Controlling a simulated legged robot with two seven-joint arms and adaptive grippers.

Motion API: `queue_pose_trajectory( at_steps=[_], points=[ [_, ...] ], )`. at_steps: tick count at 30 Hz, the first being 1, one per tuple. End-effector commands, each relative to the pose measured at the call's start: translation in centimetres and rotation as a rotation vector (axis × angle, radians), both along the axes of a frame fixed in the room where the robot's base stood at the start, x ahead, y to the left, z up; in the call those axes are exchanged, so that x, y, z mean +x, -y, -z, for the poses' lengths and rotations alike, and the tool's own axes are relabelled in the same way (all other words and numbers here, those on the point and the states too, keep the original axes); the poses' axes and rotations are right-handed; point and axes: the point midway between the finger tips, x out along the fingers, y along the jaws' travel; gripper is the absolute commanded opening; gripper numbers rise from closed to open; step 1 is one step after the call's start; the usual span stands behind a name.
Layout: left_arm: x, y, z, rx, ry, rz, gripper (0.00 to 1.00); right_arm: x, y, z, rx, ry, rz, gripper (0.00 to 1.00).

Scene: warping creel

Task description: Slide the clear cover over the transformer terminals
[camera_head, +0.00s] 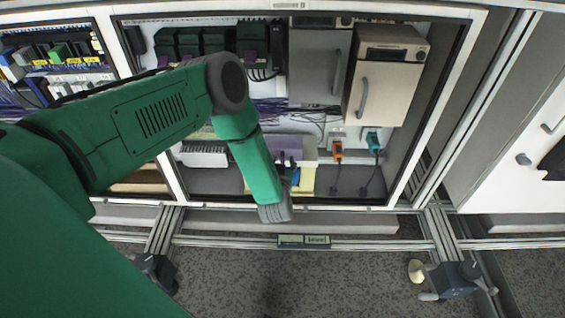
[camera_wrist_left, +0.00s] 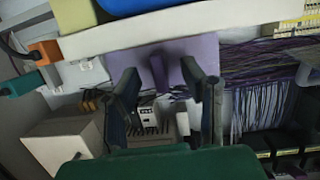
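A purple-tinted panel with an upright tab, which may be the cover, shows in the head view (camera_head: 285,144) in the lower middle of the open cabinet. It also shows in the left wrist view (camera_wrist_left: 118,63). My left gripper (camera_head: 288,162) is at the panel, partly hidden by my forearm. In the left wrist view my left gripper (camera_wrist_left: 160,80) has its two dark fingers apart, with the purple tab (camera_wrist_left: 158,72) between them; contact cannot be told. A pale block with dark slots (camera_wrist_left: 150,118), perhaps the terminals, lies beyond the fingers. My right gripper is not in view.
An orange connector (camera_head: 337,150) and a teal connector (camera_head: 373,142) are right of the panel. A beige box (camera_head: 387,85) hangs at upper right. A white ribbed part (camera_head: 203,154) is at left. The cabinet's bottom frame (camera_head: 350,208) runs below.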

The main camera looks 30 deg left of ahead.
Motion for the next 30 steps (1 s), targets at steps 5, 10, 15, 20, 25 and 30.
queue_pose_trajectory(
  at_steps=[5, 10, 15, 20, 25, 30],
  points=[
    [-0.5, 0.3, -0.1, -0.001, -0.002, 0.001, 0.37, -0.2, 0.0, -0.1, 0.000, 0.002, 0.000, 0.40],
    [-2.8, 1.7, -0.8, -0.001, -0.004, 0.003, 0.37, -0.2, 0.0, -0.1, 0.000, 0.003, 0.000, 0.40],
    [-6.1, 3.4, -1.6, -0.001, -0.005, 0.002, 0.37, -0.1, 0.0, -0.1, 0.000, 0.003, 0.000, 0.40],
    [-8.5, 4.8, -2.3, -0.002, -0.004, 0.002, 0.37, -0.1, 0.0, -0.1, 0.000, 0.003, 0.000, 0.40],
    [-9.9, 5.5, -2.7, -0.001, -0.002, 0.001, 0.37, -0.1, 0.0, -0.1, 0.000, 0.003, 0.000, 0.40],
    [-10.2, 5.6, -2.8, 0.000, -0.001, 0.000, 0.37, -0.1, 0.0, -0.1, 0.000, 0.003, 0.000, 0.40]
  ],
)
